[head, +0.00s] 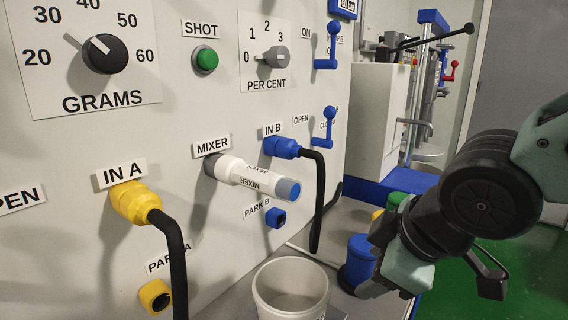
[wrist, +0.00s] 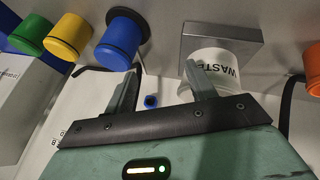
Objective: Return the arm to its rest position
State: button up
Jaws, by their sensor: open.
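My arm (head: 485,195) is at the right of the head view, bent, in front of the panel's right end and apart from it. My gripper (wrist: 160,70) shows in the wrist view with its two fingers spread and nothing between them. In the head view the fingers are hard to make out at the lower right.
The panel holds a mixer (head: 253,177), a yellow IN A connector (head: 133,203) and a blue IN B connector (head: 283,147), each connector with a black hose. A white bucket (head: 290,285) stands below the mixer; a blue container (head: 357,262) stands near my arm. Green floor (head: 535,265) is clear at right.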

jog(key=s+d+f+m+g+h, duration=0.1)
jog(key=s+f+m+g, duration=0.2)
jog(key=s, duration=0.4)
jog(key=s+f+m+g+h, duration=0.1)
jog(key=s+f+m+g, duration=0.15)
jog(key=s, duration=0.35)
notch_tip(320, 180, up, 13)
jog(key=p, duration=1.4)
jog(key=shift+r, duration=0.2)
jog(key=shift+n, duration=0.25)
